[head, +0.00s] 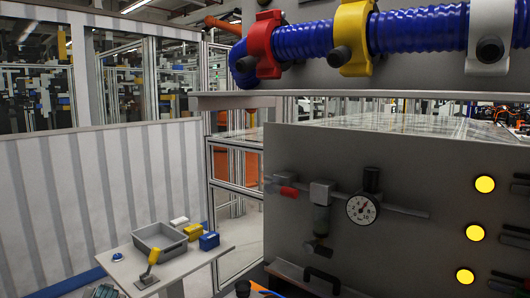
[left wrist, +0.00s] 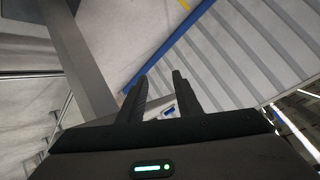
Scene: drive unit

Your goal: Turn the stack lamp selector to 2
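No knob that I can make out as the stack lamp selector shows in either view. Three round yellow lit lamps, the top one (head: 485,184), the middle one (head: 475,233) and the lowest one (head: 464,276), run down the right side of the grey machine front (head: 420,165). My left gripper (left wrist: 160,76) shows in the left wrist view with its two black fingers apart and nothing between them. It points toward the floor and a pale ribbed wall, away from any control. I cannot make out my left gripper in the head view. My right gripper is not in view.
A pressure gauge (head: 362,208) and a red-handled valve (head: 288,191) sit on a pipe across the machine front. A blue hose (head: 420,32) runs above in coloured clamps. A side table (head: 190,262) at lower left holds a grey bin (head: 160,241) and small boxes.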

